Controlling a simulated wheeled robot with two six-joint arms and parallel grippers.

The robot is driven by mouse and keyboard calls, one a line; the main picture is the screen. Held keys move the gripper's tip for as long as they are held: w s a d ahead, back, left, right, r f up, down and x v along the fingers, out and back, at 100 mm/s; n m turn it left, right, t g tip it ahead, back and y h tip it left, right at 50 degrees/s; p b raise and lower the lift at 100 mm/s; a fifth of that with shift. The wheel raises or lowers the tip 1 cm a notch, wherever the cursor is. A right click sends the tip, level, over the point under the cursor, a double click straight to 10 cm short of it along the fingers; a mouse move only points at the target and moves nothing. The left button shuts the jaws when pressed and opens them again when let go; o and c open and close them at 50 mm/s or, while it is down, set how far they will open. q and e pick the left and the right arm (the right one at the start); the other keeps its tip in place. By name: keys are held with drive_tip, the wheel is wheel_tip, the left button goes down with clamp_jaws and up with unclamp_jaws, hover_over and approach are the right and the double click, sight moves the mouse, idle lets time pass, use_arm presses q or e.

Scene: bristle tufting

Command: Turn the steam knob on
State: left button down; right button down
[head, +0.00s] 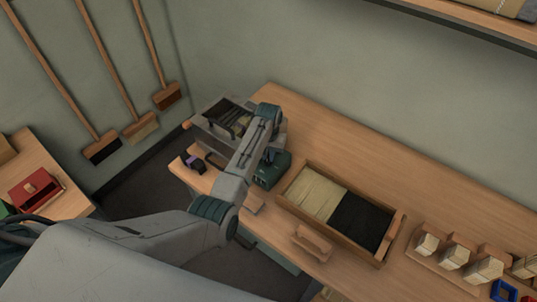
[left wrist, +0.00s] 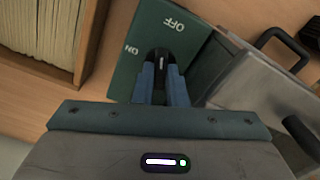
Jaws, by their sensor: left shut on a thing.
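The green steam box (head: 272,170) stands on the wooden bench, partly behind my left arm in the head view. In the left wrist view, its green top (left wrist: 140,35) carries the words OFF at the upper right and ON at the left. The dark steam knob (left wrist: 159,54) sits on it between the blue fingertips of my left gripper (left wrist: 160,72). The gripper is shut on the knob. The knob's far end points up in the picture, nearer to OFF than to ON. In the head view my left gripper (head: 268,156) reaches down at the box. My right gripper is in neither view.
A wooden tray (head: 292,208) with pale and black bristles stands close to the right of the box. A grey metal machine (head: 205,122) stands at the left. Wooden brush blocks (head: 428,244) stand at the bench's right. Brooms (head: 120,92) hang on the wall.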

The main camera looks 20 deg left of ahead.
use_arm(q)
drive_tip(key=n, duration=0.7)
drive_tip(key=shift+r, duration=0.1)
drive_tip(key=n, duration=0.6)
drive_tip(key=shift+n, duration=0.3)
drive_tip(key=shift+w+r, duration=0.1)
drive_tip(key=c, duration=1.5)
unclamp_jaws()
drive_tip(key=shift+o, duration=0.2)
